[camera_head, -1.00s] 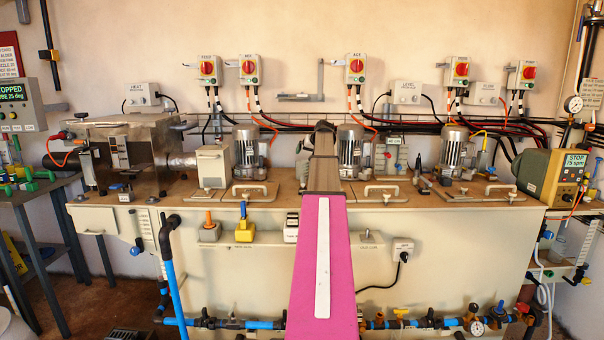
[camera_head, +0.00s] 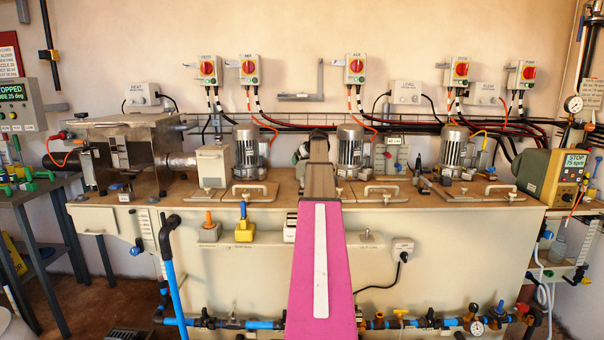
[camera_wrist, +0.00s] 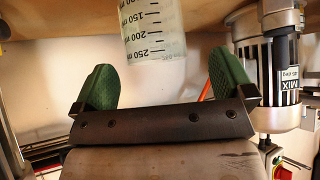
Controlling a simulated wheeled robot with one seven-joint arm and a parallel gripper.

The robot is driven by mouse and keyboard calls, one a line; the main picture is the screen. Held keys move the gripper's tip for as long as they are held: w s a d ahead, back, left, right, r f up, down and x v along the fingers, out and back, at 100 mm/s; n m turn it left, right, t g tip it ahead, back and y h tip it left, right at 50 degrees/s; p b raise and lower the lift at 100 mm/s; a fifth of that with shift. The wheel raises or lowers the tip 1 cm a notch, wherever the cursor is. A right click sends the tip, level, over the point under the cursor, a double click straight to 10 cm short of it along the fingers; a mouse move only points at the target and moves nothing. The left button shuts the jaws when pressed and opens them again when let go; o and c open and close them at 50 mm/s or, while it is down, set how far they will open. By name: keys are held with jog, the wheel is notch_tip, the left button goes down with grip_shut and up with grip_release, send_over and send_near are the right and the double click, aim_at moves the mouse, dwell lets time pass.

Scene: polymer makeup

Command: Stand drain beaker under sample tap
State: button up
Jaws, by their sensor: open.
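A clear beaker (camera_wrist: 152,28) with a black millilitre scale shows upside down at the top of the wrist view. Its rim end points toward my gripper. My gripper (camera_wrist: 163,82) is open, with one green fingertip on each side of the picture and nothing between them. The beaker lies just beyond the gap, apart from both pads. I cannot tell which of the small taps is the sample tap.
The bench top (camera_head: 330,193) carries several motors and lid handles. The MIX motor (camera_wrist: 275,85) stands close on the right in the wrist view. Coloured valves (camera_head: 244,230) stick out of the bench front. A pump box (camera_head: 556,176) stands at the right end.

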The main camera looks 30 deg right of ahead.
jog(key=x, duration=0.5)
jog(key=shift+s+d+f, duration=0.2)
jog(key=shift+f, duration=0.05)
jog(key=c, duration=1.1)
jog(key=shift+r, duration=0.1)
jog(key=shift+r, duration=0.55)
jog(key=a+r, duration=0.3)
jog(key=a, duration=0.1)
jog(key=a+r, duration=0.6)
jog(key=a, duration=0.1)
jog(key=shift+a+r, duration=0.35)
jog(key=shift+r, duration=0.05)
